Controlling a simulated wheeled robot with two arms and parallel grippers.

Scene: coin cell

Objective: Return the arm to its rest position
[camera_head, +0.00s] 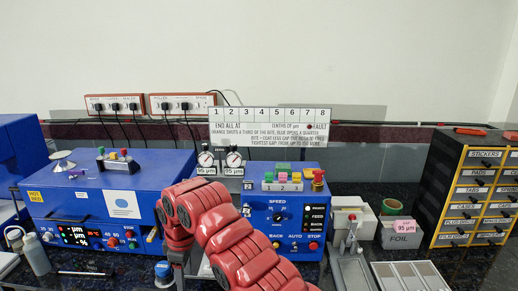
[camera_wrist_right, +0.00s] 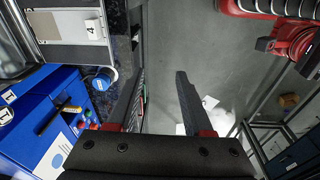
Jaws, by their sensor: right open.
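My right arm (camera_head: 222,232), red with dark bands, rises from the bottom of the head view and bends in front of the blue machine in the middle. Its wrist points down, and the gripper is mostly hidden or cut off there. In the right wrist view my right gripper (camera_wrist_right: 160,85) shows two dark fingers spread apart, with nothing between them. Grey floor (camera_wrist_right: 215,50) and part of the bench edge show beyond the fingers. My left gripper is in neither view.
Two blue machines (camera_head: 115,200) (camera_head: 290,215) stand on the dark bench. A small blue-capped container (camera_head: 163,270) is close left of my right wrist. Trays (camera_head: 405,275), a foil box (camera_head: 400,238) and a labelled drawer cabinet (camera_head: 475,190) stand right. A gauge stand (camera_head: 220,160) is behind the arm.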

